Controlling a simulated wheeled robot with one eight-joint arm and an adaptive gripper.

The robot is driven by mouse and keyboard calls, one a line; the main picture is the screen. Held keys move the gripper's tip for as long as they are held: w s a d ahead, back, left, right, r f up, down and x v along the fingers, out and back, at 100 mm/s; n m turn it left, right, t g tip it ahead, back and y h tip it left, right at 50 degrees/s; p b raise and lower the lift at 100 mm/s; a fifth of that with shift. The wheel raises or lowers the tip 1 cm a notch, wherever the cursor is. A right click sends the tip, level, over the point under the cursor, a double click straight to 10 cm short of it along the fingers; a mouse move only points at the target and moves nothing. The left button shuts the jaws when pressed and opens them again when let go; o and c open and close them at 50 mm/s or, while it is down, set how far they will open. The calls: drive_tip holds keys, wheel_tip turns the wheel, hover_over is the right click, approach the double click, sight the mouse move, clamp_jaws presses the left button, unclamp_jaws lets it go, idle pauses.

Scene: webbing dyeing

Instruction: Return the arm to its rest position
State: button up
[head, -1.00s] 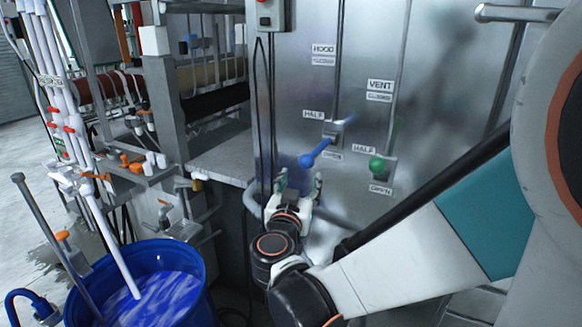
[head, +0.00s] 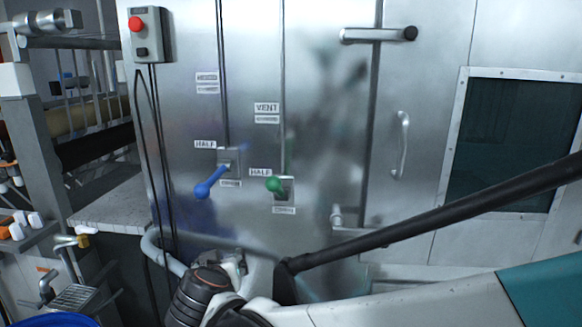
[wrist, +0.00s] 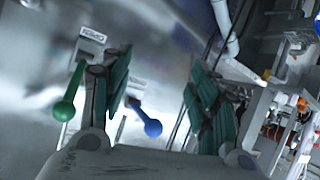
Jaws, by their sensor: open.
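My arm reaches in from the lower right of the head view. My gripper (wrist: 160,95) shows in the wrist view with its two green-padded fingers wide apart and nothing between them. In the head view its fingers are mostly hidden, and the black wrist link is at the bottom, below the levers. The blue-knobbed lever (head: 210,183) slants down and left from its slot on the metal panel. The green-knobbed lever (head: 274,184) sits beside it under the VENT label.
A control box with a red button (head: 145,34) hangs on the panel at upper left. A windowed door (head: 515,140) and a vertical handle (head: 402,145) are at right. A grey ledge (head: 115,205) and a blue bucket rim (head: 60,320) lie at left.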

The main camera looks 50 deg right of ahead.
drive_tip(key=s+a+f+n+g+y+b, duration=0.3)
drive_tip(key=s+a+f+y, duration=0.4)
drive_tip(key=s+a, duration=0.3)
drive_tip(key=s+f+n+b, duration=0.1)
drive_tip(key=n, duration=0.1)
drive_tip(key=shift+s+f+n+b, duration=0.2)
drive_tip(key=shift+s+n+b, duration=0.05)
drive_tip(key=shift+n+b, duration=0.1)
